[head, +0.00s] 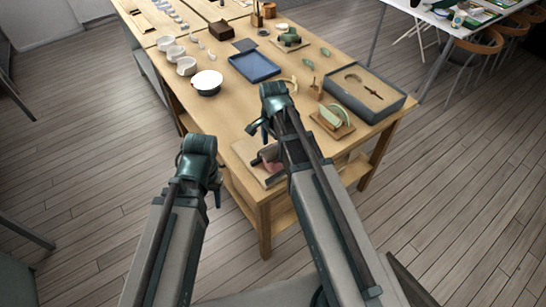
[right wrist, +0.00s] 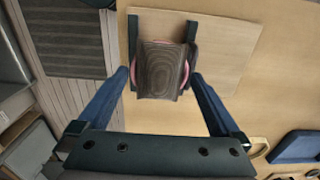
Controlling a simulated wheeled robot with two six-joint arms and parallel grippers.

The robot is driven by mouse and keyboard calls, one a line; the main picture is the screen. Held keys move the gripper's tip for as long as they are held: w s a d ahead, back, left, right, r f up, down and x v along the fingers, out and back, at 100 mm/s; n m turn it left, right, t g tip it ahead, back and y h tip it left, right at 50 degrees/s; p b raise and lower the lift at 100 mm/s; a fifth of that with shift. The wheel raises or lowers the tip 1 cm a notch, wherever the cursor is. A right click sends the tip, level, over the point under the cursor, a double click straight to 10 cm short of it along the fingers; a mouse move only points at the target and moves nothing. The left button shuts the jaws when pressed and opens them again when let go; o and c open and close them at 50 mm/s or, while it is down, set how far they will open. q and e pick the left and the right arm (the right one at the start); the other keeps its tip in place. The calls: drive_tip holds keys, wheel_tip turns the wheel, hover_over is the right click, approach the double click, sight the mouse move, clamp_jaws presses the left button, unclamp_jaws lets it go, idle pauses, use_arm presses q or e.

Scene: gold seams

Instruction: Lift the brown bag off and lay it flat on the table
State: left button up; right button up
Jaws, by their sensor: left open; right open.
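The brown bag (right wrist: 162,70) shows in the right wrist view as a ribbed brown piece, draped over a pink round thing (right wrist: 188,74) that peeks out at its sides. Both sit between two dark uprights (right wrist: 133,40) on a pale board (right wrist: 220,50). In the head view my right arm partly hides this spot, and a pink patch (head: 268,158) shows there. My right gripper (right wrist: 160,78) is open above it, its blue fingers on either side of the bag, apparently not touching it. My left gripper (head: 216,190) is open and empty, off the near left table edge.
The wooden table (head: 230,115) also holds a white bowl (head: 206,82), a blue tray (head: 254,67), a grey foam-lined box (head: 366,92) and a green piece on a wooden stand (head: 332,118). Bare tabletop lies left of my right gripper. Several small cups stand at the far left edge.

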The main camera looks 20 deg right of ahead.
drive_tip(key=shift+c, duration=0.3)
clamp_jaws()
idle(0.3)
use_arm(q)
drive_tip(key=shift+r, duration=0.1)
